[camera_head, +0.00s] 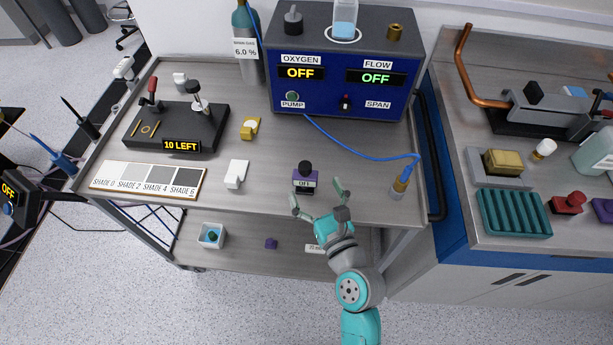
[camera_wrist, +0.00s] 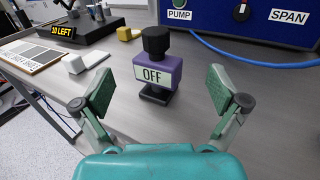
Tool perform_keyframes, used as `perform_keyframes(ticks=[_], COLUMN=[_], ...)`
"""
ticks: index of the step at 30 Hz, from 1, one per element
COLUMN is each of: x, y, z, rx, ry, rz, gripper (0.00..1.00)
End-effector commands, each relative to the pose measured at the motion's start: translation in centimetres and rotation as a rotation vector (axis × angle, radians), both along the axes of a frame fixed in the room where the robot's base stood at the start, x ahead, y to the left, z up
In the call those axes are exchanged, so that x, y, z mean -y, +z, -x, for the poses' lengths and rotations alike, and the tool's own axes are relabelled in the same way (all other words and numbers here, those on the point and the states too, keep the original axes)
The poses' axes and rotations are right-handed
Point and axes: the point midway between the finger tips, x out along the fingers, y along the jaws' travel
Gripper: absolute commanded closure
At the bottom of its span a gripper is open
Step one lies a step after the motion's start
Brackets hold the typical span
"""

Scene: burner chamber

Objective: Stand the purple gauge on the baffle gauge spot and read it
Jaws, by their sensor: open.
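The purple gauge (camera_head: 305,180) stands upright on the grey cart top near its front edge. In the wrist view the gauge (camera_wrist: 158,75) stands ahead, between the lines of my two fingers. My gripper (camera_head: 318,197) is open and empty, with its fingers just in front of the gauge and apart from it. My gripper also shows in the wrist view (camera_wrist: 160,92), one green pad on each side. I cannot make out the baffle gauge spot in either view.
A blue analyser box (camera_head: 345,62) stands at the back, its oxygen and flow displays OFF. A blue hose runs to a probe (camera_head: 400,183) on the right. A white block (camera_head: 236,174), a yellow block (camera_head: 250,128) and a shade card (camera_head: 148,179) lie left. A side bench (camera_head: 540,235) stands right.

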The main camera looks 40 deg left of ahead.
Motion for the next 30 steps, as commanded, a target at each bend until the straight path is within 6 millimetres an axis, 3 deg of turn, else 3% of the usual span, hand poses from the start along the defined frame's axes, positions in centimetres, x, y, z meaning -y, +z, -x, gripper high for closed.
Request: perform_keyframes(ticks=[12, 21, 30], x=[-4.3, -4.6, -4.5], y=[0.2, 0.2, 0.2], z=[-2.2, -2.4, -2.4], rx=[0.001, 0.001, 0.001], ry=[0.000, -0.001, -0.001], rz=[0.001, 0.001, 0.001], gripper=[0.03, 0.03, 0.76])
